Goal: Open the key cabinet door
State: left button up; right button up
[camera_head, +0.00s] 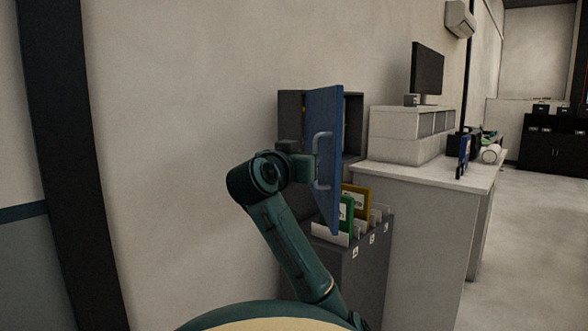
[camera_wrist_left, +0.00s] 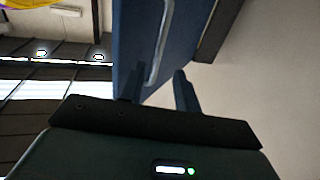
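The key cabinet (camera_head: 354,125) is a dark grey box on the wall. Its blue door (camera_head: 327,112) stands swung out from the box, with part of the dark interior showing beside it. A pale bar handle (camera_head: 321,160) is on the door's visible face. My left gripper (camera_head: 305,168) is at the door, left of the handle. In the left wrist view, the gripper's two fingers (camera_wrist_left: 160,82) are apart, with the lower part of the blue door (camera_wrist_left: 185,30) in front of and between them. The handle (camera_wrist_left: 160,45) runs up near the left finger. Contact is unclear. My right gripper is not visible.
A grey file holder (camera_head: 365,265) with green and yellow folders stands below the door, close to my arm. A white counter (camera_head: 430,200) with a monitor (camera_head: 427,70) is to the right. Bare wall (camera_head: 180,150) lies left, and open floor (camera_head: 530,240) far right.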

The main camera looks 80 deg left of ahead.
pick_arm(q)
jog(key=v, duration=0.9)
